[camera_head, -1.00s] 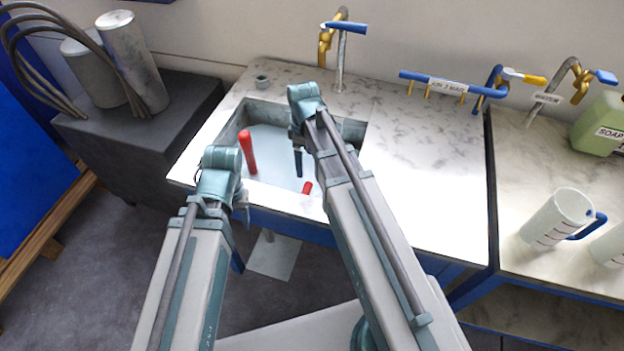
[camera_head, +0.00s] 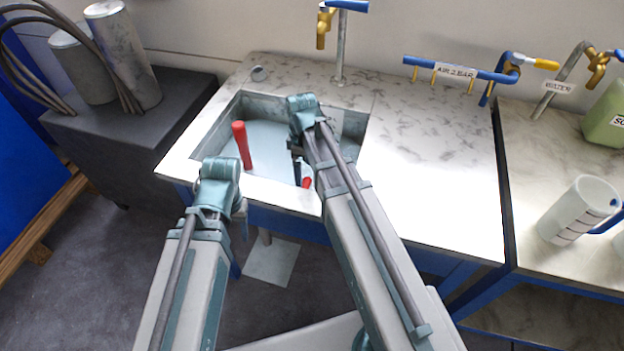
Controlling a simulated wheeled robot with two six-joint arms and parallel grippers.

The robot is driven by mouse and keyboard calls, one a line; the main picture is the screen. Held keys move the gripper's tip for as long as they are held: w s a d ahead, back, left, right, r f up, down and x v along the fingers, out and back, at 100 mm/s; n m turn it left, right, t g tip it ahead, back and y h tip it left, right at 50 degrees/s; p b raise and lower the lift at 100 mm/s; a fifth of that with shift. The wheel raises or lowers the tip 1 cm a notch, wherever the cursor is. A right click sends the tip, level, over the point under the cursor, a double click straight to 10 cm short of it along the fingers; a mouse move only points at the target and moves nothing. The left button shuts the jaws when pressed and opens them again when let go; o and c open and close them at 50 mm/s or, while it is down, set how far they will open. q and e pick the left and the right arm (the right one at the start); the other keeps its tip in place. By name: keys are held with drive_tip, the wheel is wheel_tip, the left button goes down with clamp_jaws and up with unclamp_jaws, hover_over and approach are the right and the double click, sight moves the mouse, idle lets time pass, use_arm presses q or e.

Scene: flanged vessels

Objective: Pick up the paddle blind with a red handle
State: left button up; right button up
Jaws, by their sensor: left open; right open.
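Two red handles show in the sink (camera_head: 210,137). One red handle (camera_head: 242,146) stands nearly upright at the left side of the basin. A second, shorter red piece (camera_head: 307,182) shows near the front of the basin, partly hidden by my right arm. No blind plate can be made out on either. My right gripper (camera_head: 297,172) is open and points down into the sink, just left of the shorter red piece. My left gripper (camera_head: 236,267) is open, low in front of the counter's front edge, mostly hidden behind its own wrist. I see nothing held in either gripper.
A brass tap (camera_head: 326,25) with a blue lever stands behind the sink. A blue pipe rail (camera_head: 450,70) runs along the back of the counter. The marble top (camera_head: 430,160) right of the sink is clear. A white jug (camera_head: 578,210) stands far right; a dark box (camera_head: 130,130) is left.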

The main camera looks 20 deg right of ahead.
sight(305, 184)
use_arm(q)
drive_tip(key=shift+f+b, duration=0.35)
drive_tip(key=shift+f, duration=0.5)
use_arm(e)
drive_tip(key=shift+f, duration=0.85)
drive_tip(key=f+b, duration=0.5)
drive_tip(key=shift+s+f, duration=0.15)
drive_tip(key=shift+s, duration=0.05)
use_arm(q)
wheel_tip(305, 184, down, 5)
drive_tip(key=shift+f, duration=0.1)
use_arm(e)
clamp_jaws()
